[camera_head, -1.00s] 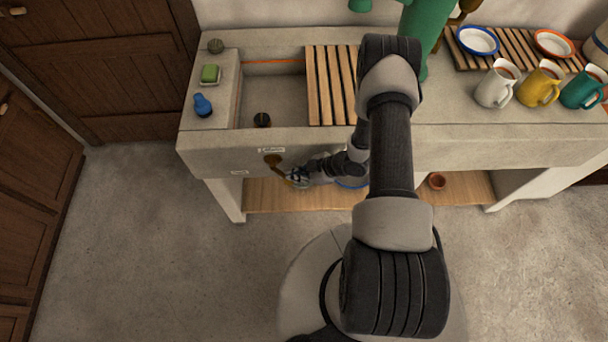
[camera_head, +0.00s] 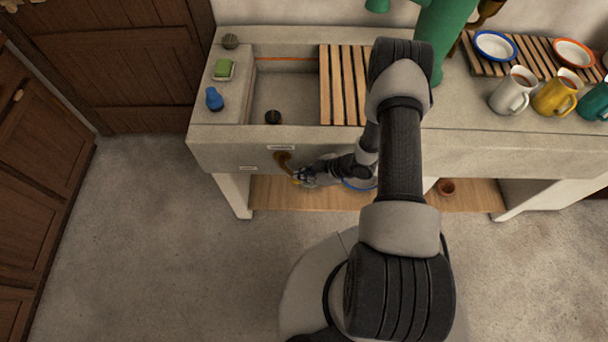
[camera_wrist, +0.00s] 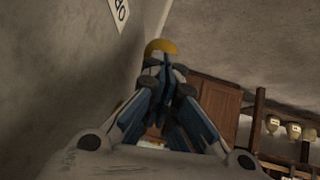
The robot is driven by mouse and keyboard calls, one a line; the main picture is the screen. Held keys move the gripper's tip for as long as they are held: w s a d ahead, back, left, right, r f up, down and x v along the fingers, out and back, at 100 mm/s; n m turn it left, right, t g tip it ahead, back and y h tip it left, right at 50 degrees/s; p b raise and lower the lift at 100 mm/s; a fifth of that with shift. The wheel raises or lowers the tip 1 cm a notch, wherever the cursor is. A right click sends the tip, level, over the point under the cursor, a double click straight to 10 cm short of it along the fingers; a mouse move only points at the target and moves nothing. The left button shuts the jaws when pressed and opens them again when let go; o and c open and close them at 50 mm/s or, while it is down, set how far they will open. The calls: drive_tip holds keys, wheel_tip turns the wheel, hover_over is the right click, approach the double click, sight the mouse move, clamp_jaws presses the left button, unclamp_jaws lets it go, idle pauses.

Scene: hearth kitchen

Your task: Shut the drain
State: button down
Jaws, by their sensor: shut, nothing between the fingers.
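The stone sink basin (camera_head: 290,93) has a small dark round drain piece (camera_head: 273,117) on its floor. I cannot tell whether it is open or shut. A brown lever (camera_head: 283,160) is on the sink's front face below a small label, slanting down and right toward my gripper. My gripper (camera_head: 299,177) is shut and empty, low in front of that face at the lever's lower end. In the wrist view, the shut fingers (camera_wrist: 163,62) have a yellow-brown rounded end (camera_wrist: 160,47), likely the lever's, just beyond their tips. Contact is unclear.
A wooden slatted rack (camera_head: 343,86) covers the basin's right part. Green soap (camera_head: 223,69) and a blue bottle (camera_head: 214,99) stand on the left ledge. Mugs (camera_head: 512,90) stand on the right counter. A wooden shelf (camera_head: 275,195) lies below. The floor at left is clear.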

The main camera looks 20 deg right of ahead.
sight(294, 180)
drive_tip(key=shift+f, duration=0.2)
drive_tip(key=shift+b+x, duration=0.75)
drive_tip(key=shift+x, duration=0.3)
drive_tip(key=shift+w+a+f+b, duration=0.15)
drive_tip(key=shift+a+f+b, duration=0.35)
drive_tip(key=shift+a, duration=0.35)
drive_tip(key=a, duration=0.1)
drive_tip(key=w+a, duration=0.1)
drive_tip(key=a+b, duration=0.1)
drive_tip(key=shift+w+a+f, duration=0.15)
drive_tip(key=shift+a+f, duration=0.05)
drive_tip(key=shift+f, duration=0.15)
drive_tip(key=shift+w+a, duration=0.1)
drive_tip(key=shift+a, duration=0.05)
